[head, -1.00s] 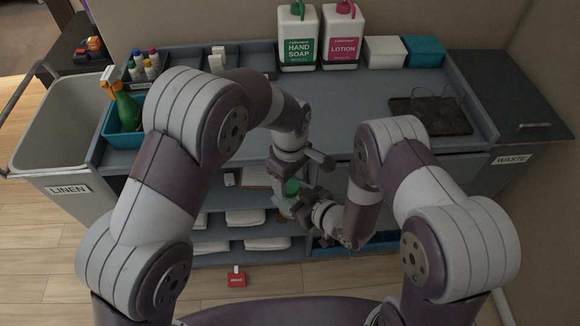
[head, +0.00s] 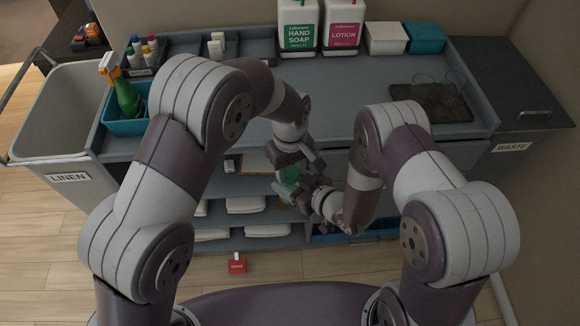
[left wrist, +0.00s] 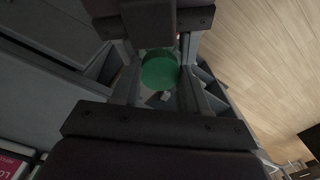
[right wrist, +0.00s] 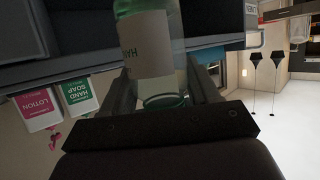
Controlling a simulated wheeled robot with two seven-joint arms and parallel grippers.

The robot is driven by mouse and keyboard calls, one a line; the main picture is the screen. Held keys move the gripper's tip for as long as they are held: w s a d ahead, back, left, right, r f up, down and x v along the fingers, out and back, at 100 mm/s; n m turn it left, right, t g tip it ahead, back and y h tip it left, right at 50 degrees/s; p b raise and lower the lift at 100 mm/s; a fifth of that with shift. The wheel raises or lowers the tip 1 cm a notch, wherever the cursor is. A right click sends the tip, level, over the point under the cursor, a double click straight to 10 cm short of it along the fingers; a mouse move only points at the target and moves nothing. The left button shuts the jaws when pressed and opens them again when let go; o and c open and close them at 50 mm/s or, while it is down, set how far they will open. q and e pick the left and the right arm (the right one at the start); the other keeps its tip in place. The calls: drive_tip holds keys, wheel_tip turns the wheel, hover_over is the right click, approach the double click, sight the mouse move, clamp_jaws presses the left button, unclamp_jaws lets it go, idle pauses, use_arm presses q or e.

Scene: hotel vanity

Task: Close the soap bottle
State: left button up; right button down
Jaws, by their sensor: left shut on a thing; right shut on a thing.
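The soap bottle (right wrist: 148,45) shows in the right wrist view as a clear body with a pale label and green at one end. My right gripper (right wrist: 165,92) is shut on it. A round green cap (left wrist: 160,70) sits between the fingers of my left gripper (left wrist: 160,88), which is shut on it. In the head view the green cap (head: 292,174) is a small patch between my left gripper (head: 297,162) and my right gripper (head: 308,194), which are close together in front of the cart. The fingers hide the join, so I cannot tell whether cap and bottle touch.
The cart top (head: 350,95) is mostly clear. Hand soap (head: 298,25) and lotion (head: 343,25) dispensers stand at its back. A dark tray (head: 430,103) lies at right. A teal bin (head: 125,126) holds a spray bottle. Shelves with folded towels (head: 245,204) lie below my grippers.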

use_arm(q)
drive_tip(key=m, duration=1)
drive_tip(key=o, duration=1.2)
drive_tip(key=shift+c, duration=0.2)
drive_tip(key=shift+d, duration=0.1)
drive_tip(key=shift+r, duration=2.35)
